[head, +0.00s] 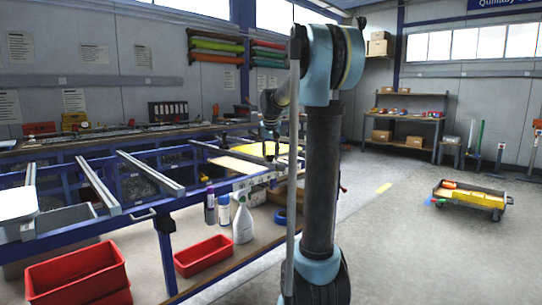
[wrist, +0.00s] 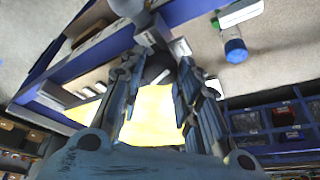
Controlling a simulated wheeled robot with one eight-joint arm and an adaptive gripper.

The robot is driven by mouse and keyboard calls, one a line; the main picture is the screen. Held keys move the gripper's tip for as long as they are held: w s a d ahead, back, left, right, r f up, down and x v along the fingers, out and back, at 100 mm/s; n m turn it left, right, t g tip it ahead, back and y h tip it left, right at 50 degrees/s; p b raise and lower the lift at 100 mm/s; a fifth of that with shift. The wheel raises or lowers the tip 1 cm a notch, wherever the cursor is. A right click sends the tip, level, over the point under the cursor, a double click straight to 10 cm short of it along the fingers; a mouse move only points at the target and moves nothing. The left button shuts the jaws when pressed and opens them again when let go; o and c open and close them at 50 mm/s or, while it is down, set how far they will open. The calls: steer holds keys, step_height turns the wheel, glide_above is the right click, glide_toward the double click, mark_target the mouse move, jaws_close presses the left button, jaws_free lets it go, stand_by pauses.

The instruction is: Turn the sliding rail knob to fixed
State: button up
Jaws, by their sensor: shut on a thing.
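My gripper (head: 271,148) is at the near right end of the blue workbench, above its yellow panel (head: 262,150). In the wrist view, the two fingers of my gripper (wrist: 160,62) are on either side of a dark grey rounded piece, which looks like the sliding rail knob (wrist: 158,72), and are shut on it. The yellow panel (wrist: 152,115) shows behind the fingers. The knob is too small to make out in the head view. I cannot read any marking that tells its setting.
Metal rails (head: 150,172) cross the bench to the left. Red bins (head: 205,256), a white spray bottle (head: 243,220) and smaller bottles (head: 223,205) stand on the lower shelf. A cart (head: 472,197) stands on the right. The floor between is mostly clear.

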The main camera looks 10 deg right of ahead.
steer(key=m, duration=0.2)
steer(key=m+h, duration=0.1)
steer(key=m, duration=0.1)
steer(key=shift+w+a+m+g+h, duration=0.1)
steer(key=shift+a+m+g+h, duration=0.1)
steer(key=shift+m+g+h, duration=0.15)
stand_by(0.3)
steer(key=o, duration=1)
steer(key=shift+o, duration=0.2)
steer(key=v, duration=1.1)
steer(key=shift+a+r, duration=0.15)
steer(key=shift+r, duration=0.2)
